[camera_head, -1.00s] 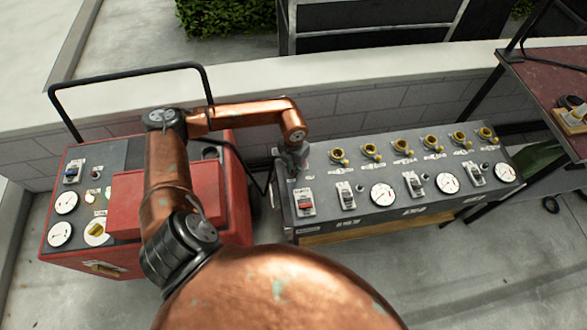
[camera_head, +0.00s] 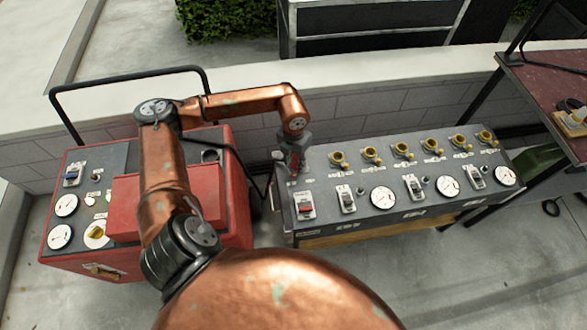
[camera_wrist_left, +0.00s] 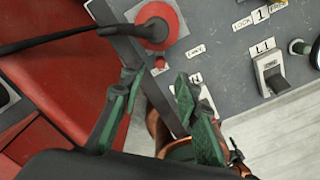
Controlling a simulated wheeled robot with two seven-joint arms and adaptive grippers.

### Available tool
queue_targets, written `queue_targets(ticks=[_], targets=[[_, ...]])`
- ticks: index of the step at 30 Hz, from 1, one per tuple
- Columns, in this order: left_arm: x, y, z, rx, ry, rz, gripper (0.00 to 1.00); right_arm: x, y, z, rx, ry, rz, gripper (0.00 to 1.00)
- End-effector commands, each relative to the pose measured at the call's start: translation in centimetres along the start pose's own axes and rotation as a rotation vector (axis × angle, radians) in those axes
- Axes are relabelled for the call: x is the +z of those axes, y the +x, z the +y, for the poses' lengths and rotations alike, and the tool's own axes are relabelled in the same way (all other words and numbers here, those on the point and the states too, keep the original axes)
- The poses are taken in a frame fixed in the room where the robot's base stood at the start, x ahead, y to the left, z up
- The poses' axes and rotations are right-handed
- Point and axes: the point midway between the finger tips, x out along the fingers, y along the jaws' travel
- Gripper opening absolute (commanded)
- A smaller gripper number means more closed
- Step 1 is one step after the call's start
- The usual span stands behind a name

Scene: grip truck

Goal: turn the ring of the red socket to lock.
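The red socket (camera_wrist_left: 158,22) is at the top of the left wrist view, on the grey panel, with a black cable (camera_wrist_left: 60,35) plugged into it. A "LOCK" label is beside it. My left gripper (camera_wrist_left: 160,82) is open and empty. Its green fingers are apart, just below the socket in that view, and not around the ring. In the head view my left gripper (camera_head: 292,160) is over the left end of the panel and largely hides the socket. My right gripper is not in view.
The grey panel (camera_head: 440,208) carries a row of yellow sockets (camera_head: 403,151), dials and switches. A red machine (camera_head: 190,190) with a black handle stands to the left. A low wall runs behind. A dark red table (camera_head: 545,75) is at the right.

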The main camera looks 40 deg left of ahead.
Motion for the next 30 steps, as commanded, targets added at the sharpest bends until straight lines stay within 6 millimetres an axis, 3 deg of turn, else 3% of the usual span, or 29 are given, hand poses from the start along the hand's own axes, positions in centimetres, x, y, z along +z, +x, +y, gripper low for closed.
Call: queue_targets(ticks=[3, 9, 30], targets=[[0.1, -2.3, 0.1, 0.001, -0.001, -0.002, 0.3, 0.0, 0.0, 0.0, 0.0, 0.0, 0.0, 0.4], [0.1, -4.6, 0.0, 0.001, -0.001, -0.001, 0.3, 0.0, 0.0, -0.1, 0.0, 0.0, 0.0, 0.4], [0.0, -5.4, 0.0, 0.0, -0.001, -0.002, 0.3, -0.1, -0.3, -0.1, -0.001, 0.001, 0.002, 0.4]])
